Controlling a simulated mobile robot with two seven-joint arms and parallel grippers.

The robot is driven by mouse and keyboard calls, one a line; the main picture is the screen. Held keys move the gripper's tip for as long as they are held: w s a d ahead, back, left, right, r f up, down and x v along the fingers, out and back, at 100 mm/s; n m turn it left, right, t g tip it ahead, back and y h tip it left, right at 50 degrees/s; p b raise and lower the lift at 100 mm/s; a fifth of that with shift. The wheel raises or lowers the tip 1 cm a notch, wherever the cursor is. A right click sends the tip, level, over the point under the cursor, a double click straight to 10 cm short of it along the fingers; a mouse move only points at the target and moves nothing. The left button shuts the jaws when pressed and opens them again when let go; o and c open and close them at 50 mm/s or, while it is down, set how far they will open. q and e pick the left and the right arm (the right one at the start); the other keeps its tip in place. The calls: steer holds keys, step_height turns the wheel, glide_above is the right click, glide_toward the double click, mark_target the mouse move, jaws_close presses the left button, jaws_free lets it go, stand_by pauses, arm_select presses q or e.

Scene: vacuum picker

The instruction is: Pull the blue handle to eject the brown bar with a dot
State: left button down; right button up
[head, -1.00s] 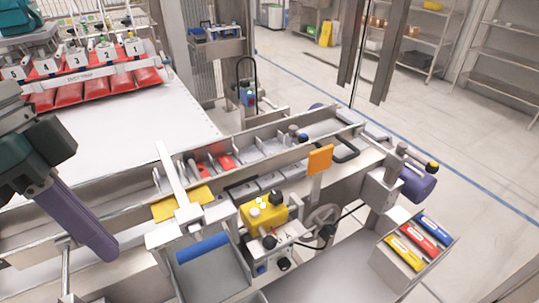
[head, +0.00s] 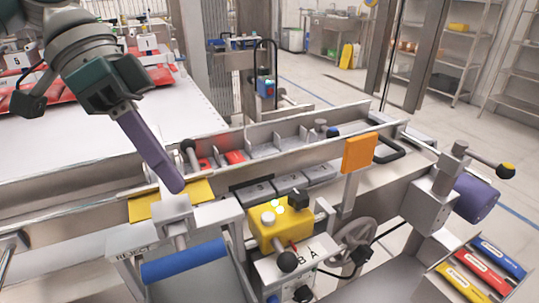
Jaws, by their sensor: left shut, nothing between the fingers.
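My left gripper (head: 172,184) has purple fingers closed together and empty. Its tip hangs by the yellow plate and the grey post of the reject station, overlapping them in the picture; I cannot tell if it touches. A blue cylinder-shaped bar (head: 185,262), which looks like the blue handle, lies across the top of the chute marked REJECT, below the fingertips. A smaller blue-tipped knob (head: 333,131) stands farther along the conveyor. Red pieces (head: 234,157) sit in the conveyor pockets. I cannot make out a brown bar with a dot. My right gripper is not in view.
A yellow control box (head: 267,225) with knobs stands right of the chute. An orange plate (head: 360,153) rises beside the conveyor rail (head: 290,158). A tray at the lower right holds blue, red and yellow bars (head: 480,270). Open floor lies beyond.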

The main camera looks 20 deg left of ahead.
arm_select(q)
steer(key=shift+x, duration=1)
steer(key=shift+s+d+f+p, duration=0.15)
steer(key=shift+s+d+p, duration=0.55)
steer(key=shift+s+d, duration=0.2)
steer(key=shift+s+d+f, duration=0.25)
steer(key=shift+s+d, duration=0.15)
steer(key=shift+d, duration=0.2)
steer(key=s+d+p, duration=0.8)
steer(key=s+d, duration=0.1)
steer(key=d, duration=0.1)
steer(key=shift+s+d, duration=0.2)
steer(key=shift+d, duration=0.2)
